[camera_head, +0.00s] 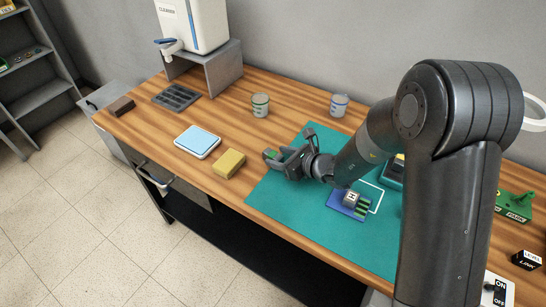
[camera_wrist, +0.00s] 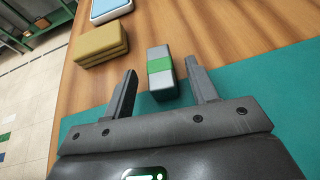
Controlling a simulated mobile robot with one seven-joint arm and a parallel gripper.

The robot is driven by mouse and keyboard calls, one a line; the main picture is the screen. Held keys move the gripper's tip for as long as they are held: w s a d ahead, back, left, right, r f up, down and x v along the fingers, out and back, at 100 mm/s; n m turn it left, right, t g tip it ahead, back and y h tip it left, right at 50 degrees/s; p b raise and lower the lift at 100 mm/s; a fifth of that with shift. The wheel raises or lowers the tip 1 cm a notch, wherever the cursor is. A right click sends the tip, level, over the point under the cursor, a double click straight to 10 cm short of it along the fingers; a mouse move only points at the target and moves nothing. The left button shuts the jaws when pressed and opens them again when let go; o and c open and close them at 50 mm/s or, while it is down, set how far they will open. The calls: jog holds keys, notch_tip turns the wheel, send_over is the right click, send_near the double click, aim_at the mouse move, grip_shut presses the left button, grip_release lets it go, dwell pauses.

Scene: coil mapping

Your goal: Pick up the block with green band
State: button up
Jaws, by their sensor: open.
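The block with the green band (camera_wrist: 160,66) is grey with a green stripe around its middle. In the wrist view it stands between and partly ahead of my gripper's (camera_wrist: 161,78) two fingers, with a visible gap on each side. My gripper is open and holds nothing. In the head view the gripper (camera_head: 283,156) is low at the left edge of the green mat (camera_head: 262,200). A small green and grey part of the block (camera_head: 271,153) shows at its fingers; the rest is hidden.
A yellow sponge-like block (camera_head: 229,164) and a blue-topped white pad (camera_head: 198,141) lie left of the gripper. Two cups (camera_head: 260,106) (camera_head: 339,104) stand behind. A blue piece with a grey H-marked block (camera_head: 350,199) lies on the mat under my arm. Bare wood is free around the pad.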

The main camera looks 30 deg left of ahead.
aim_at(275, 155)
jog(key=shift+x, duration=1.55)
jog(key=shift+c, duration=0.3)
jog(key=c, duration=1.1)
